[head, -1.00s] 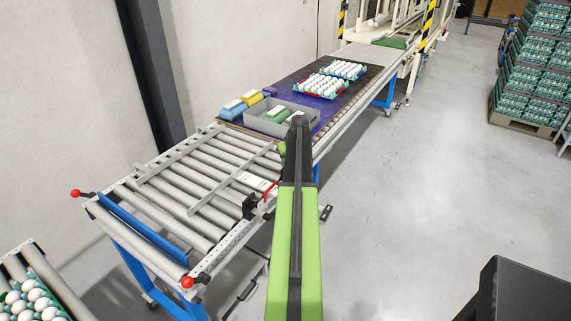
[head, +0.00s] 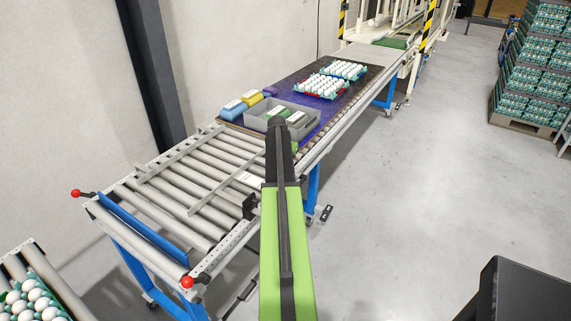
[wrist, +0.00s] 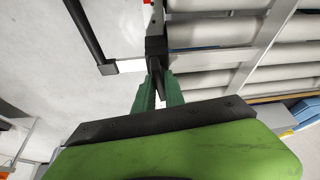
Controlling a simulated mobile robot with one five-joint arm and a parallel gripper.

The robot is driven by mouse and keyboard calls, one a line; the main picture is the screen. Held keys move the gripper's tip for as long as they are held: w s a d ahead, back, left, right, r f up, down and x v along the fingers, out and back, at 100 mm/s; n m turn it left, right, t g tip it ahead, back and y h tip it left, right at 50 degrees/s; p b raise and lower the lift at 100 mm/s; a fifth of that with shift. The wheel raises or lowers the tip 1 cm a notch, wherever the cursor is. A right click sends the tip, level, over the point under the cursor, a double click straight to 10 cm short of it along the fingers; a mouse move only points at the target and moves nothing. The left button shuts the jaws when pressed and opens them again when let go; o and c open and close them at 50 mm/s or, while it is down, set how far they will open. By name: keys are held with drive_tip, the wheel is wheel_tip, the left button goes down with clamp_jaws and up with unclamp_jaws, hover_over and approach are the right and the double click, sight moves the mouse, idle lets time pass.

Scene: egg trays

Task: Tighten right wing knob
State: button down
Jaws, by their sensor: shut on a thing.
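In the wrist view, my gripper (wrist: 157,84) has its two green fingers closed on a slim dark piece, the wing knob (wrist: 157,66). The knob sits below a black clamp block (wrist: 156,47) at the edge of the roller conveyor. The fingers hide part of the knob. In the head view, a black block (head: 249,206) shows on the conveyor's right side rail (head: 226,245), just left of my green arm. My fingertips and the knob are hidden behind the arm there.
The roller conveyor has a guide bar (head: 205,201) and red ball handles (head: 187,282). Beyond it are a grey bin (head: 251,121) with cartons and egg trays (head: 319,95) on a purple belt. The floor to the right is open. Stacked egg trays (head: 545,60) stand at far right.

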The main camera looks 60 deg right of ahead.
drive_tip(key=shift+w+d+r+m+g, duration=0.15)
drive_tip(key=shift+m+g, duration=0.15)
drive_tip(key=shift+m, duration=0.6)
drive_tip(key=c, duration=1.4)
unclamp_jaws()
drive_tip(key=p+v, duration=1.6)
drive_tip(key=v, duration=0.1)
drive_tip(key=shift+a, duration=0.2)
